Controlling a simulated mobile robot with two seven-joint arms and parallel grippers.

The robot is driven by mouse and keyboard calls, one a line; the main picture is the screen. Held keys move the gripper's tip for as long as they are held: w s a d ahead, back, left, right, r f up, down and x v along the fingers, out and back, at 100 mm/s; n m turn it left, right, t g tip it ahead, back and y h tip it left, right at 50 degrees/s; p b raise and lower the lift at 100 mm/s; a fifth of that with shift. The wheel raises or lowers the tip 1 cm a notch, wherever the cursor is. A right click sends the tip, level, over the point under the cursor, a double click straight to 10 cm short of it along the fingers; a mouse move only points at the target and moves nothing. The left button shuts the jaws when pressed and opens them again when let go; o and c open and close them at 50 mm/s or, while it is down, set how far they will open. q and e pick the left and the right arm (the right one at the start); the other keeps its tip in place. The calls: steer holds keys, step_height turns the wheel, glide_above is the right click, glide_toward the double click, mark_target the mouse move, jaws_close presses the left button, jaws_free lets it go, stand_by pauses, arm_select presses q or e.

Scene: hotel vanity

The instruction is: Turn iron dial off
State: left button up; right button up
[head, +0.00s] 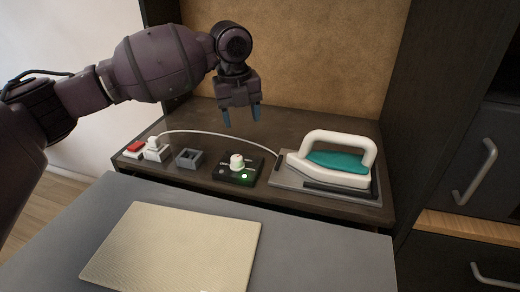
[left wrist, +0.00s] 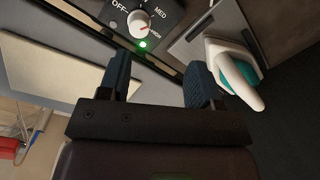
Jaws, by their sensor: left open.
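The iron dial is a white knob (head: 237,161) on a black panel (head: 246,179) on the brown counter, with a lit green light (head: 244,176) beside it. In the left wrist view the knob (left wrist: 139,23) shows near OFF and MED labels, and its pointer is turned toward the lower right, away from OFF. The white and teal iron (head: 335,160) rests on a grey stand (head: 283,189) to the right of the panel. My left gripper (head: 241,117) is open and empty, pointing down above and behind the dial, apart from it. My right gripper is out of view.
A power strip with a red switch (head: 136,147) and a white plug (head: 153,144) sits at the left, its cord running to the iron. A small grey square holder (head: 189,158) stands left of the dial. A beige mat (head: 175,248) lies on the grey surface in front.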

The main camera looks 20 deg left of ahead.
mark_target(237, 158)
arm_select(q)
steer(key=f+m, duration=0.1)
steer(key=f, duration=0.2)
steer(key=s+f+m+b, duration=0.1)
steer(key=f, duration=0.2)
steer(key=s+a+f+m+g+b, duration=0.1)
steer(key=f, duration=0.3)
steer(key=shift+y, duration=0.3)
steer(key=shift+f, duration=0.45)
steer(key=c, duration=0.9)
